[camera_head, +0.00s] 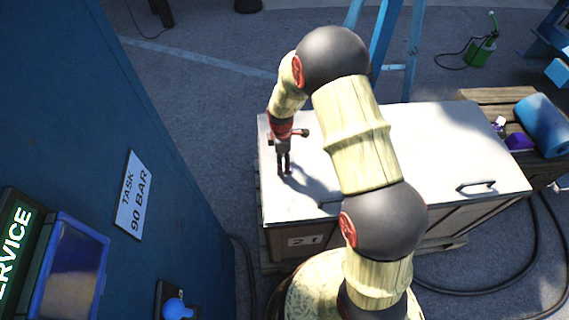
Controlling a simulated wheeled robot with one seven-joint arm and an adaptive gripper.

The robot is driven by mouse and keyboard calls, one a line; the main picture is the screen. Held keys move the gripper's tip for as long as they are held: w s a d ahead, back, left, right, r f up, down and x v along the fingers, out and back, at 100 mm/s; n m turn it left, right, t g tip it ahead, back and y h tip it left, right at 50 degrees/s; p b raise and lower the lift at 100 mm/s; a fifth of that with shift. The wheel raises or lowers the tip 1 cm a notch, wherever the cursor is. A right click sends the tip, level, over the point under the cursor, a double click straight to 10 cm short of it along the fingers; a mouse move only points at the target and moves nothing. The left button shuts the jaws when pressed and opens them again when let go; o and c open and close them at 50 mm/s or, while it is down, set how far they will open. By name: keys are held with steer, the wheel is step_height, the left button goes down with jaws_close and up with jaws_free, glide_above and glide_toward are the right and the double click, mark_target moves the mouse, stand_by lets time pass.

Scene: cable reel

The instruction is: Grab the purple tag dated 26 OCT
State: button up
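No tag with a readable 26 OCT date shows in the head view. A small purple object (520,141) lies on the wooden slatted surface at the right; I cannot tell whether it is a tag, and no writing on it can be read. My gripper (285,172) points down over the left part of the white-topped cabinet (440,135), far to the left of the purple object. Its dark fingers look close together, with nothing visible between them. Whether they are open or shut is too small to tell.
A blue roll (543,122) lies beside the purple object. A blue ladder (385,40) stands behind the cabinet. A blue wall with a "TASK 90 BAR" sign (133,195) is at the left. A black hose (490,290) lies on the floor. The cabinet top looks mostly clear.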

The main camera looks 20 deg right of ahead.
steer(key=shift+s+f, duration=0.25)
steer(key=shift+f, duration=0.05)
steer(key=shift+r, duration=0.15)
steer(key=shift+w+r, duration=0.1)
steer(key=shift+r, duration=0.2)
steer(key=c, duration=0.4)
step_height(320, 180, up, 3)
steer(key=shift+w+f+p, duration=0.15)
steer(key=shift+f+p, duration=0.05)
steer(key=shift+p, duration=0.6)
steer(key=shift+c, duration=1.3)
steer(key=s+d+r+p, duration=0.3)
steer(key=s+d+r, duration=0.2)
steer(key=d+r, duration=0.4)
steer(key=d, duration=0.3)
steer(key=shift+s+d+r, duration=0.15)
steer(key=shift+s+r, duration=0.15)
steer(key=shift+r, duration=0.05)
